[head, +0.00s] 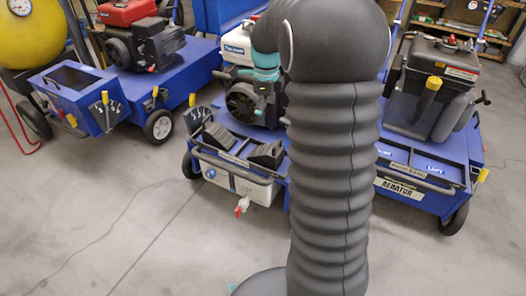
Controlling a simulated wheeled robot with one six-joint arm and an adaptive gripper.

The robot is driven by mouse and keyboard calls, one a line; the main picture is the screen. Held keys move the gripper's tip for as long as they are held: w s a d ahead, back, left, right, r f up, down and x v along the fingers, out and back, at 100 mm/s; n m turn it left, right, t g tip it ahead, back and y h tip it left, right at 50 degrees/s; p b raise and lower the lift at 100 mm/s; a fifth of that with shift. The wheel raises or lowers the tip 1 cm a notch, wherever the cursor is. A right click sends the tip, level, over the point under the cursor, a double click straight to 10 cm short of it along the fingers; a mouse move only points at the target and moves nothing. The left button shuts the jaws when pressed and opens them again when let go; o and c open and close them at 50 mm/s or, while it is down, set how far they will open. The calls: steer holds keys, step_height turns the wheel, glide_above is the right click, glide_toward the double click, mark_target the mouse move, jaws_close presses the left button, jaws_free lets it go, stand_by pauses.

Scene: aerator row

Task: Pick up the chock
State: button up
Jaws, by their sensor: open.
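A black ribbed wedge, which looks like a chock (266,155), rests at the front of the middle blue machine (205,168), above a white tank. A second similar dark wedge (222,139) lies just left of it. I cannot tell which one the task means. My gripper (272,118) hangs down left of my thick dark arm, above and behind the wedges in the picture. Its teal-marked fingertips are apart, with nothing seen between them. My arm hides part of the gripper and the right part of the middle machine.
The white tank (238,184) has a red tap (241,206). Another blue machine (97,117) stands left, with a yellow tank (32,38) behind it. A blue aerator (420,178) stands right. The grey floor (120,235) in front is clear.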

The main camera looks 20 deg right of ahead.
step_height(320, 180, down, 3)
steer(key=w+d+m, duration=0.2)
steer(key=b, duration=0.2)
glide_above(268, 149)
step_height(268, 149, down, 8)
steer(key=shift+a+r, duration=0.1)
steer(key=shift+w+f+b, duration=0.15)
steer(key=shift+f+b, duration=0.1)
steer(key=shift+f, duration=1.2)
steer(key=shift+w+f+b, duration=0.1)
steer(key=shift+f+b, duration=0.15)
steer(key=shift+f, duration=1.2)
steer(key=c, duration=1.9)
steer(key=shift+o, duration=0.2)
steer(key=shift+r, duration=0.15)
steer(key=r, duration=0.3)
steer(key=r+p, duration=0.1)
steer(key=shift+d+r, duration=0.25)
steer(key=shift+r, duration=0.05)
steer(key=s+d+r+p, duration=0.1)
steer(key=s+d+r, duration=0.5)
steer(key=d, duration=0.4)
steer(key=shift+r, duration=0.15)
